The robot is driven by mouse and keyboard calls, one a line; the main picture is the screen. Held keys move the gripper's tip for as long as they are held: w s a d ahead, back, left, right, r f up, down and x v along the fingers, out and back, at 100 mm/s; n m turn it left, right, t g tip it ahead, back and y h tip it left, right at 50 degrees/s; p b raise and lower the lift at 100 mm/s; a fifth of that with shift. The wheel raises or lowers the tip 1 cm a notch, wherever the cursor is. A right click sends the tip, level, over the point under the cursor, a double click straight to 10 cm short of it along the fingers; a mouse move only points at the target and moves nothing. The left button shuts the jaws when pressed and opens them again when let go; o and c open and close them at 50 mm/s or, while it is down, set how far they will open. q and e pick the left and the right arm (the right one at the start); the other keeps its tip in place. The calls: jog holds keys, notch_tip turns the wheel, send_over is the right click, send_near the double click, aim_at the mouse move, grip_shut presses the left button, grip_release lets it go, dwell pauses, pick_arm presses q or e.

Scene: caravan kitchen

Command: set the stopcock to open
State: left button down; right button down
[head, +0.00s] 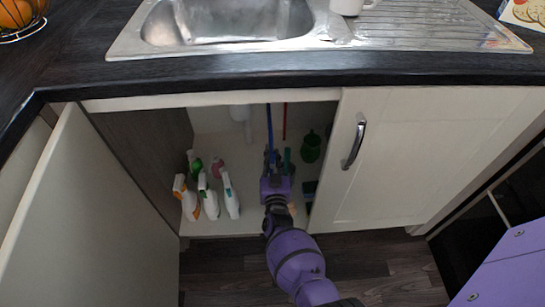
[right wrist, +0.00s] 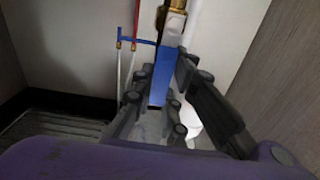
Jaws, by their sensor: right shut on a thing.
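The stopcock is under the sink, in the open cupboard. In the right wrist view its blue lever (right wrist: 162,82) runs down from a brass body (right wrist: 175,18), between my fingers. My right gripper (right wrist: 171,102) is shut on this lever, with the dark fingers on both sides of it. In the head view my right gripper (head: 277,160) reaches into the cupboard at the foot of a blue pipe (head: 269,125). There the arm and fingers hide the stopcock's body and lever. My left gripper is not in view.
Several spray bottles (head: 207,198) stand on the cupboard floor left of my arm. A green container (head: 311,147) stands at the right. The left door (head: 60,215) is open; the right door (head: 400,150) is shut. A small blue tap (right wrist: 138,41) sits beside the lever.

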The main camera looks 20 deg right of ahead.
jog(key=c, duration=1.8)
grip_release()
jog(key=shift+s+f, duration=0.1)
jog(key=shift+o, duration=0.4)
jog(key=shift+s, duration=0.2)
jog(key=v, duration=1.1)
jog(key=shift+s, duration=0.25)
jog(key=shift+a, duration=0.15)
